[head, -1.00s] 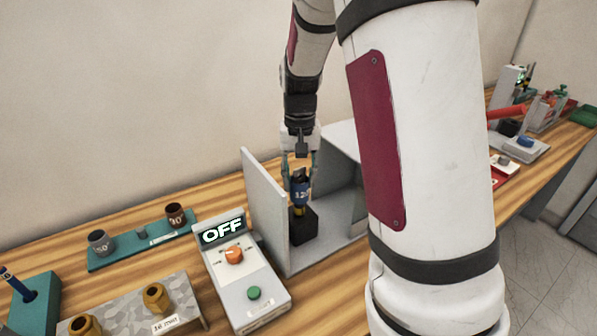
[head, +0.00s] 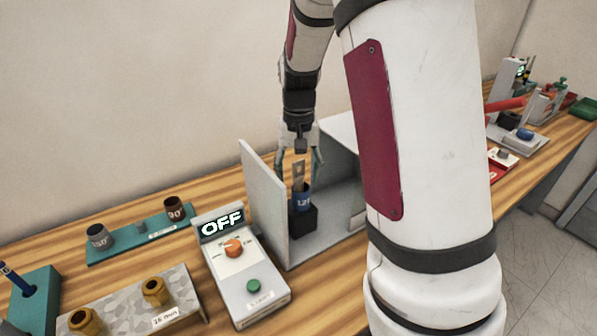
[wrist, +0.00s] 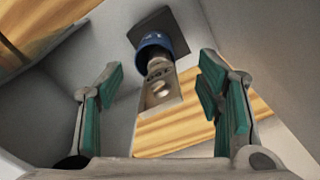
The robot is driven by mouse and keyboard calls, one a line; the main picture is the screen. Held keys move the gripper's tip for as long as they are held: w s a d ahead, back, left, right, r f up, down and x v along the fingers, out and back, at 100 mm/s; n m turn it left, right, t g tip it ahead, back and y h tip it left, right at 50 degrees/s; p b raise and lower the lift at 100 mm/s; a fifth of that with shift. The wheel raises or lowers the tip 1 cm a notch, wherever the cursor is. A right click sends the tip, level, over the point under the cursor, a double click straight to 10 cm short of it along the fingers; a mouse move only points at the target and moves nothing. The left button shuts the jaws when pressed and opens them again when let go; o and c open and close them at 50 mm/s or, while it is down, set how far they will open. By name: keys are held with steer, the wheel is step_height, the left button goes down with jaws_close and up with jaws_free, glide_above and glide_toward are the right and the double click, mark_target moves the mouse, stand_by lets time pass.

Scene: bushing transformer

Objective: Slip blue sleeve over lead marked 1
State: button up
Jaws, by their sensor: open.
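The blue sleeve (head: 303,198) carries white digits, only partly readable. It sits upright around a lead, low against a black block (head: 303,222) inside a grey open housing. The lead's flat metal lug (head: 298,172), with a hole, sticks up out of the sleeve. In the wrist view the sleeve (wrist: 152,44) and lug (wrist: 160,92) lie between the fingers. My gripper (head: 300,165) is open above the sleeve, its teal-padded fingers (wrist: 160,78) apart on either side of the lug and not touching it. I cannot see a mark 1 on the lead.
The grey housing's left wall (head: 264,200) stands close beside the gripper. A control box (head: 243,270) reading OFF is at the front left. A teal rack (head: 120,247) holds a grey sleeve (head: 98,238) and a brown sleeve (head: 175,208), with a small peg between.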

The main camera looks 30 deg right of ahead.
step_height(320, 180, up, 12)
stand_by(0.5)
stand_by(0.6)
steer(key=s+a+r+n+t, duration=0.2)
steer(key=s+a, duration=0.4)
steer(key=s, duration=0.4)
steer(key=s+a+r+n+t, duration=0.2)
steer(key=s+a+n+t, duration=0.1)
steer(key=s+a, duration=0.4)
steer(key=s+n, duration=0.1)
steer(key=s, duration=0.2)
steer(key=shift+s+r+t, duration=0.3)
steer(key=shift+r, duration=0.05)
steer(key=shift+c, duration=0.2)
